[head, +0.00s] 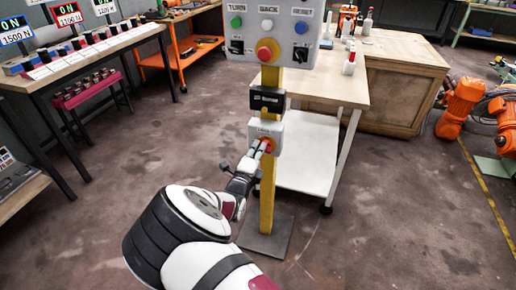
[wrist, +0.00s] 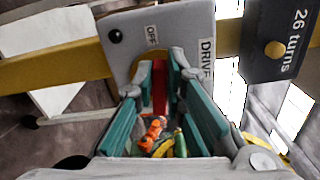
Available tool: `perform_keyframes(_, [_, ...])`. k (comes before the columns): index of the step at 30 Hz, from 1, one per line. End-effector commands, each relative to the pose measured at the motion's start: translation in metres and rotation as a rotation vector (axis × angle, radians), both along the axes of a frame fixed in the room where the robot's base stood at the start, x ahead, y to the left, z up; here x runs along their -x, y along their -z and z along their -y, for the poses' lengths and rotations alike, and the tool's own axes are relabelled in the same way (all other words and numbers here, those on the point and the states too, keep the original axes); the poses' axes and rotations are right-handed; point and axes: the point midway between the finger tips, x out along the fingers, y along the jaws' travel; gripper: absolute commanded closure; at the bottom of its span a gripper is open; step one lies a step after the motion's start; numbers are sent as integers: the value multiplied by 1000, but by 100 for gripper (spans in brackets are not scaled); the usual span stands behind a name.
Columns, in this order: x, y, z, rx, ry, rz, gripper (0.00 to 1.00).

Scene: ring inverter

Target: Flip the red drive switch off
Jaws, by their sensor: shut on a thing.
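The red drive switch (wrist: 159,92) sits on a light grey box (wrist: 172,28) marked OFF and DRIVE. In the head view the box (head: 275,127) is mounted on a yellow post, and a bit of the red switch (head: 267,147) shows at its front. My gripper (wrist: 158,75) reaches the box, its teal-lined fingers on both sides of the red handle and shut on it. In the head view my gripper (head: 257,154) comes from the lower left. The fingers partly hide the switch, and I cannot tell its exact position.
A black "26 turns" box (wrist: 275,40) sits beside the switch box on the post. A button panel (head: 268,30) tops the yellow post (head: 267,205), which stands on a dark floor plate (head: 266,238). A white cart (head: 305,160) stands close behind. The floor at left is clear.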

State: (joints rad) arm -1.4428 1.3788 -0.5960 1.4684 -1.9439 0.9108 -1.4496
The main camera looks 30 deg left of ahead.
Motion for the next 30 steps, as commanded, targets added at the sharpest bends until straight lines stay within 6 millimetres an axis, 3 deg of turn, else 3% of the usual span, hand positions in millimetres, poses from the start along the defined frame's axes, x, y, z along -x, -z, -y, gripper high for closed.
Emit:
perform_keyframes(12, [1,4,-2,167,-3,40,100])
perform_keyframes(28, [1,5,-2,186,-3,42,100])
perform_keyframes(29, [1,5,-2,186,-3,42,82])
perform_keyframes(30, [1,5,-2,186,-3,42,73])
